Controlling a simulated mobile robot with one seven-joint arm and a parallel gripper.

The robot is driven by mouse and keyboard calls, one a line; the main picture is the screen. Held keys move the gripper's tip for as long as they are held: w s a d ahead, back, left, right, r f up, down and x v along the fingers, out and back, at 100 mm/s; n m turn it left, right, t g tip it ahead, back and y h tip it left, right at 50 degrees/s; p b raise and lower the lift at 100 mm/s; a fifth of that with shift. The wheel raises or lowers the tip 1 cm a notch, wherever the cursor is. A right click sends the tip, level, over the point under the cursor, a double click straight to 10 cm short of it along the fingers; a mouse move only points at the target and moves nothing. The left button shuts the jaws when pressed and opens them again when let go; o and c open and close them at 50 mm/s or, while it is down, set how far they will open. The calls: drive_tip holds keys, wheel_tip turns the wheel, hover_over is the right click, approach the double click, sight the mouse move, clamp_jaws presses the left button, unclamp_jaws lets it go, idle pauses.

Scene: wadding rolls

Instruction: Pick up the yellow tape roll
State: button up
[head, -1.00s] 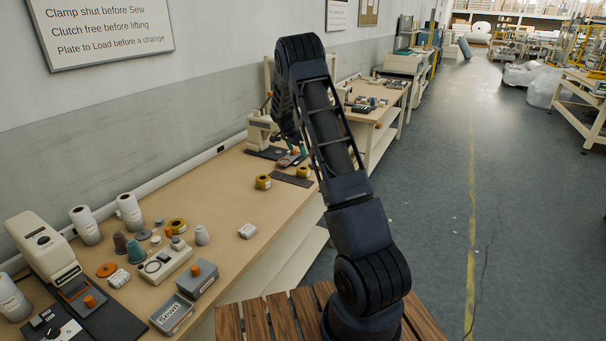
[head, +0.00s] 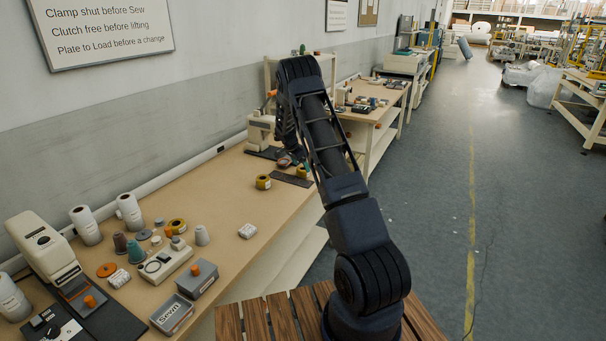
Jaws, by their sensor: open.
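One yellow tape roll (head: 263,182) stands on the long bench, left of my arm. A second yellow roll (head: 302,171) sits close to its right, partly hidden behind my arm. I cannot tell which roll the task names. My arm rises from its base, bends at the top and drops behind itself over the bench's far part. My gripper and its fingertips are hidden; I cannot make them out. No roll appears lifted.
A dark flat plate (head: 291,180) lies beside the rolls, and a cream machine (head: 260,130) stands behind. Nearer are white spools (head: 130,212), grey bins (head: 172,314) and a large cream machine (head: 45,248). The bench (head: 225,195) is clear between the two groups.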

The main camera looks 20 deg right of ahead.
sight(303, 168)
drive_tip(key=x, duration=0.4)
drive_tip(key=shift+w, duration=0.1)
drive_tip(key=c, duration=1.1)
drive_tip(key=shift+o, duration=0.2)
drive_tip(key=shift+r, duration=0.15)
